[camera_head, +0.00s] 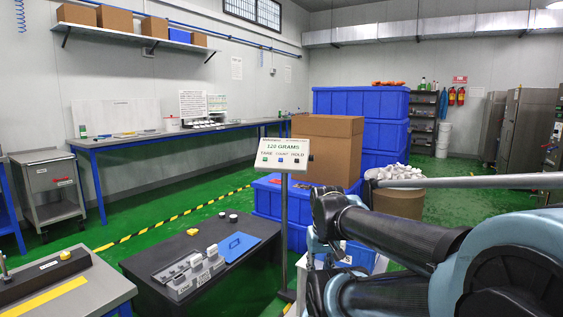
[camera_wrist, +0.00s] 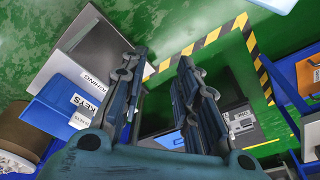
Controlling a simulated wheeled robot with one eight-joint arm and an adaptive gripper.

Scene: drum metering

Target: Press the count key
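The scale's display panel (camera_head: 282,154) stands on a grey post, reads 120 GRAMS and carries a row labelled TARE, COUNT and HOLD. The count key (camera_head: 281,160) is the small middle key under its label. My gripper (camera_wrist: 162,65) is open in the wrist view, its two fingers apart with nothing between them. It points down toward the floor and low furniture. I cannot make out the display panel in the wrist view. In the head view my arm is at the right, with its end low, right of the post.
A dark low table (camera_head: 210,250) with a blue plate (camera_head: 238,246) and small parts stands left of the post. A cardboard box (camera_head: 328,148), blue crates (camera_head: 362,102) and a drum of white pieces (camera_head: 398,198) stand behind. Yellow-black tape (camera_wrist: 205,40) marks the floor.

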